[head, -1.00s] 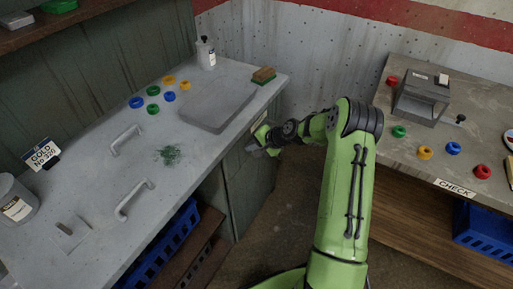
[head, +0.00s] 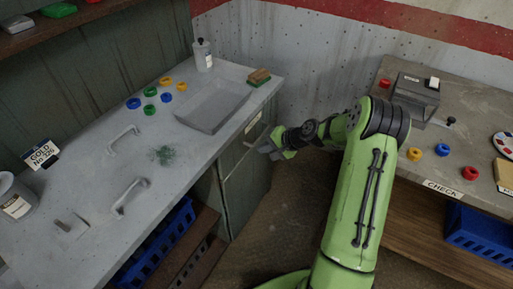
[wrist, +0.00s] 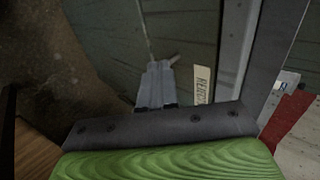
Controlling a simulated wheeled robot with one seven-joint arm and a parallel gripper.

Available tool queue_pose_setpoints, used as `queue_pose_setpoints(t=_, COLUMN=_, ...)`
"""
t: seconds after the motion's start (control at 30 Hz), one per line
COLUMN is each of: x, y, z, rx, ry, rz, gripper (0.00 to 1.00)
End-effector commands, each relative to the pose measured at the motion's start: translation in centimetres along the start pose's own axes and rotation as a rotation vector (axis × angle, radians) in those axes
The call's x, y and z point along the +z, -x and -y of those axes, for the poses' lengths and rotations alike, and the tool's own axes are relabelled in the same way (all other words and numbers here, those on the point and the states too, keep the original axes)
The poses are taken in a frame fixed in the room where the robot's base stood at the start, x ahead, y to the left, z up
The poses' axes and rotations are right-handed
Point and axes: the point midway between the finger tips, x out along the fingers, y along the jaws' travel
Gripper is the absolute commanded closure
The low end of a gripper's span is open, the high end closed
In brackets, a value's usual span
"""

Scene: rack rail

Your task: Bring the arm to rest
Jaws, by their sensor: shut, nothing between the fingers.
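My green arm reaches up through the right half of the head view. My gripper (head: 268,151) hangs in the gap between the two benches, close to the front of the left bench (head: 105,235). In the wrist view my gripper (wrist: 160,72) is shut with nothing between its fingers. It points toward the dark green cabinet front, beside a pale label (wrist: 202,84) that is partly readable.
A grey tray (head: 213,106), a brush (head: 259,76), a bottle (head: 203,55) and several coloured rings lie on the left bench. The right bench (head: 450,110) holds a grey box-shaped device (head: 414,92) and more rings. Floor shows between the benches.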

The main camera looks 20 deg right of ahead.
Motion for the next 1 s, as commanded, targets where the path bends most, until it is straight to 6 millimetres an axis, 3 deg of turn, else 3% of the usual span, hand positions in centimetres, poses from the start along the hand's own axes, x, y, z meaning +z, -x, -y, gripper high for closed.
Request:
queue_pose_setpoints(t=0.1, x=-0.2, y=2.7, z=0.1, rx=0.002, ry=-0.002, rz=-0.005, gripper=1.0)
queue_pose_setpoints(t=0.2, x=-0.1, y=3.9, z=0.0, rx=0.002, ry=-0.002, rz=-0.003, gripper=1.0)
queue_pose_setpoints(t=0.47, x=0.0, y=4.4, z=0.0, rx=0.005, ry=0.002, rz=-0.001, gripper=1.0)
queue_pose_setpoints(t=0.57, x=1.3, y=5.5, z=1.8, rx=0.047, ry=0.072, rz=0.008, gripper=1.0)
queue_pose_setpoints(t=0.67, x=4.6, y=8.5, z=5.5, rx=0.155, ry=0.234, rz=0.023, gripper=1.0)
queue_pose_setpoints(t=0.8, x=10.7, y=14.3, z=10.0, rx=0.322, ry=0.48, rz=0.026, gripper=1.0)
queue_pose_setpoints(t=1.0, x=19.3, y=23.6, z=13.0, rx=0.48, ry=0.756, rz=-0.01, gripper=1.0)
